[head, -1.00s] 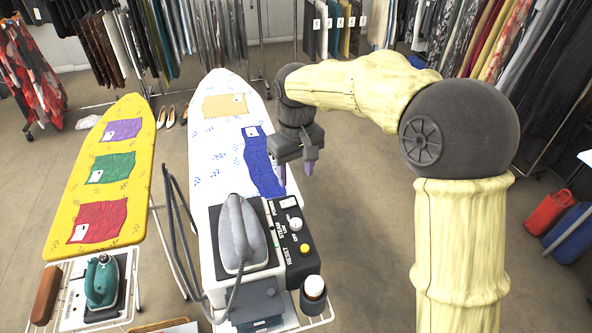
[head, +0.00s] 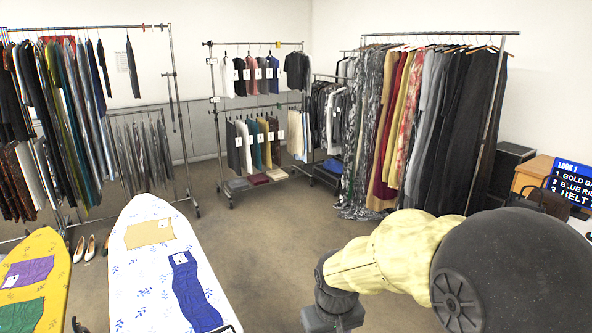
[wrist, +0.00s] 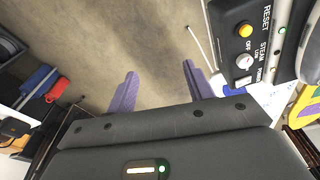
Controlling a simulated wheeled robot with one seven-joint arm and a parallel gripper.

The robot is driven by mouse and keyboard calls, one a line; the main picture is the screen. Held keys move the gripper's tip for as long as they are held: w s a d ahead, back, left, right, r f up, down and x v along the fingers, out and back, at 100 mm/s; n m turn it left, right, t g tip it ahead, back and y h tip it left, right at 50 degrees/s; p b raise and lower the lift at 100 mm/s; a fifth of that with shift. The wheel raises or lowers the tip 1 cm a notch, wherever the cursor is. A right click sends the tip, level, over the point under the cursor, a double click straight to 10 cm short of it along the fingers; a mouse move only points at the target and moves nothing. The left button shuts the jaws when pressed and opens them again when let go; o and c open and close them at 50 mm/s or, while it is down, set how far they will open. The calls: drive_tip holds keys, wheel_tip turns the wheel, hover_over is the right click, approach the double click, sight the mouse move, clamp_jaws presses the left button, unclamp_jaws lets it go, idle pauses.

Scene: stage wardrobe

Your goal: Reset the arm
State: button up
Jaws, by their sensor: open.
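My arm shows at the lower right of the head view, with its yellow sleeve and dark joints. In the head view my wrist end is cut off by the bottom edge and the fingers are hidden. In the wrist view my gripper (wrist: 160,92) is open, its two purple fingers apart with nothing between them and bare floor beyond. The black control box (wrist: 245,45) of the steam station, with a yellow button and a white knob, is at the upper right of the wrist view, apart from the fingers.
The white ironing board (head: 140,275) bears a tan cloth (head: 149,233) and a blue cloth (head: 192,290). A yellow board (head: 45,245) stands left of it. Clothes racks line the back. A screen (head: 567,183) is at the right. Floor between board and racks is clear.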

drive_tip(key=s+d+f+m+t, duration=0.1)
drive_tip(key=s+d+f+m, duration=0.2)
drive_tip(key=s+d, duration=0.4)
drive_tip(key=shift+s+d+m, duration=0.3)
drive_tip(key=shift+s+d, duration=0.1)
drive_tip(key=shift+d, duration=0.5)
drive_tip(key=shift+r, duration=0.1)
